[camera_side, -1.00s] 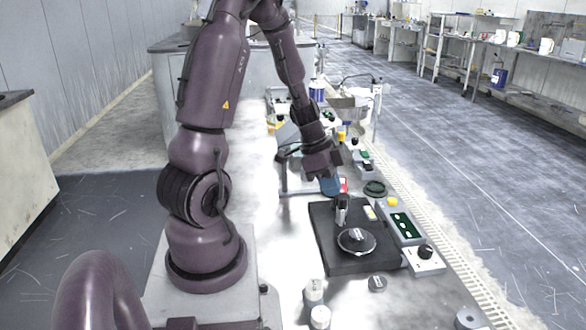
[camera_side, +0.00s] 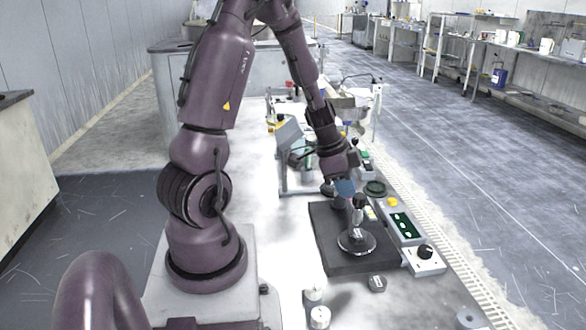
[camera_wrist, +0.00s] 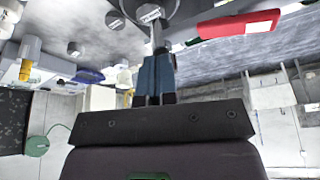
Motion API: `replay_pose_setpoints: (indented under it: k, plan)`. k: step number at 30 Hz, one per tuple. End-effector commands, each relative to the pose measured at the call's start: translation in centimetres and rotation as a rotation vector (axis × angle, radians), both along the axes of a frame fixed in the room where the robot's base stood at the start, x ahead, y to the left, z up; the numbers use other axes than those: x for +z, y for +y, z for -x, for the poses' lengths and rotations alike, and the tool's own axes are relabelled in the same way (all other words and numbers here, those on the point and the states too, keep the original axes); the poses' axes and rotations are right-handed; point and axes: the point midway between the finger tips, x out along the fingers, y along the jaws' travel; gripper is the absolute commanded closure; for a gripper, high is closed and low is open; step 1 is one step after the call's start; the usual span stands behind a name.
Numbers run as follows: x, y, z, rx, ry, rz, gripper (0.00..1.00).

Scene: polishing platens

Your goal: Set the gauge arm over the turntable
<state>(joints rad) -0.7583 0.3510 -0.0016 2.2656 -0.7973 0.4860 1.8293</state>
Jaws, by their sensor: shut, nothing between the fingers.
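The turntable (camera_side: 345,251) is a shiny disc on a black square base (camera_side: 330,262) in the side view. The gauge arm (camera_side: 357,216), with a dark top and silver lower part, appears over the disc in that view. Its exact height above the disc is unclear. My gripper (camera_side: 347,195) is shut, its blue fingers pointing down just beside the top of the gauge arm. In the wrist view the shut fingers (camera_wrist: 156,55) reach a narrow grey part near round grey pieces. I cannot tell whether they touch it.
A control box with a green display (camera_side: 405,226) and a box with a black knob (camera_side: 425,252) stand right of the base. Two small pale cylinders (camera_side: 320,317) and a small grey piece (camera_side: 377,283) stand in front.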

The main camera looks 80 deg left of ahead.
Motion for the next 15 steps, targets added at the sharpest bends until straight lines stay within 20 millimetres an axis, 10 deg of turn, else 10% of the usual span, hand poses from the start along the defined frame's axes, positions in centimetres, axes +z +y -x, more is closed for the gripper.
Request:
replay_pose_setpoints:
  k: [15]
  plan:
    - [2.7,1.4,4.8,-0.002,-0.006,-0.008,1.0]
